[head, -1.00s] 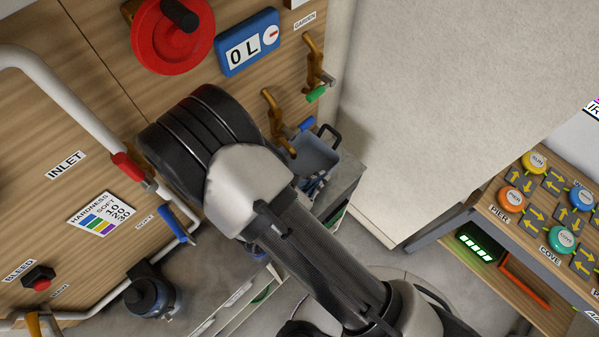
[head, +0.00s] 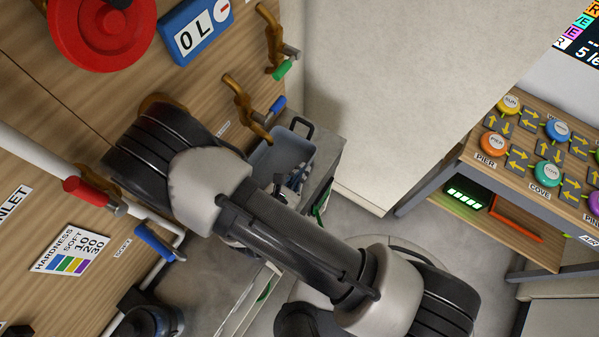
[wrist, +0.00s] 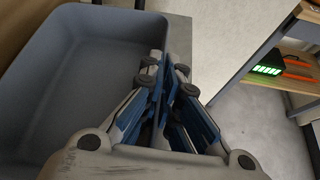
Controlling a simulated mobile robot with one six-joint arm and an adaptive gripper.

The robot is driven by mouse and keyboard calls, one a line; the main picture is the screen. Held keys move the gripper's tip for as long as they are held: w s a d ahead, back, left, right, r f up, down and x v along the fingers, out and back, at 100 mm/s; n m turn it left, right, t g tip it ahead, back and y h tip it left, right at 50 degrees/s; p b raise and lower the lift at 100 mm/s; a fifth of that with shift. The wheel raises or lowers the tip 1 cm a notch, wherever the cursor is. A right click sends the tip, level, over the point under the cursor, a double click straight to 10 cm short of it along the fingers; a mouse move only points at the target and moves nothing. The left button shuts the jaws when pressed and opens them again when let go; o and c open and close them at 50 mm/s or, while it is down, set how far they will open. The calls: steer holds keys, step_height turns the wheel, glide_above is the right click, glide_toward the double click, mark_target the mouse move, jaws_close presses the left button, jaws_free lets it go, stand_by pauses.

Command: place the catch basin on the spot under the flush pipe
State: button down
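The catch basin is an open grey-blue tub (head: 281,152) with a dark handle at its far right corner. In the head view it is at the end of my arm, below the brass taps. In the wrist view the catch basin (wrist: 75,75) fills the left side and looks empty inside. My gripper (wrist: 167,78) is at its right wall, with its fingers close together on the rim. In the head view my gripper (head: 292,183) is small and partly hidden by the arm. I cannot make out the flush pipe or the spot under it for certain.
A wood panel carries a red wheel (head: 100,35), a blue gauge (head: 196,30), brass taps (head: 245,105) and a white pipe (head: 40,160). A dark round device (head: 150,320) is at the lower left. A button console (head: 540,150) stands right, with open floor (head: 385,225) between.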

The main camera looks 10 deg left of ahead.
steer(key=c, duration=1.8)
jaws_free()
steer(key=shift+f, duration=0.1)
steer(key=shift+r, duration=0.2)
steer(key=p+v, duration=0.2)
steer(key=v, duration=1)
steer(key=shift+p, duration=0.4)
steer(key=shift+a, duration=0.1)
